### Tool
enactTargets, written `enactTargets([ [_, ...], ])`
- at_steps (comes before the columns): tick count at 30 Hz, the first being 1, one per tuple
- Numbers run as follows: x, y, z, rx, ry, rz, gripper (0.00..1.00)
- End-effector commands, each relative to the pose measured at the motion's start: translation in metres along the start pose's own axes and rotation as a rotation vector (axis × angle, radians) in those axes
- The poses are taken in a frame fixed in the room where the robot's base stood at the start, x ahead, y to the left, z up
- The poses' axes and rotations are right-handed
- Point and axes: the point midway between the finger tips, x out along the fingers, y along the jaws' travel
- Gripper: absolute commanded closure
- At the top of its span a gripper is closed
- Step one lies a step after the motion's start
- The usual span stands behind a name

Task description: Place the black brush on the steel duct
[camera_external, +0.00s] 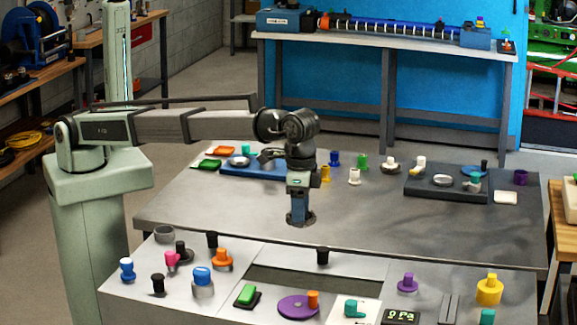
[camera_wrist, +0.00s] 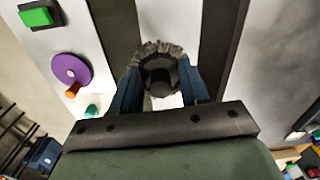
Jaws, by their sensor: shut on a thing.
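My gripper (camera_external: 300,212) points straight down, its blue fingers shut on the black brush (camera_external: 301,222). In the wrist view the brush's black knob (camera_wrist: 160,76) sits between the fingers, with a ragged fringe of dark bristles (camera_wrist: 150,48) around it. The brush is upright and seems held in the air, close to the rear edge of the front bench. The wrist view shows a pale strip (camera_wrist: 182,15) under the brush, between dark bands. The contact below the brush is hidden.
Black knobs (camera_external: 322,256) stand along the bench's rear edge. A green block (camera_external: 246,293), purple disc (camera_external: 292,309), orange brush (camera_external: 222,258) and blue brush (camera_external: 202,277) sit nearby. The large grey table (camera_external: 400,220) behind has bare room around its middle.

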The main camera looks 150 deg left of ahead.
Motion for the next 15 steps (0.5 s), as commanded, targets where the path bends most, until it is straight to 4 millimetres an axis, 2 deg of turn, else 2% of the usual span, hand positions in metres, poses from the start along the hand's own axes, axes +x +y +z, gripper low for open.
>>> enactTargets([
  [1,-0.001,0.009,0.017,0.020,0.001,0.000,0.86],
  [5,-0.004,0.021,0.048,0.055,0.001,0.000,0.86],
  [15,0.001,-0.001,0.084,0.074,0.001,0.000,0.86],
])
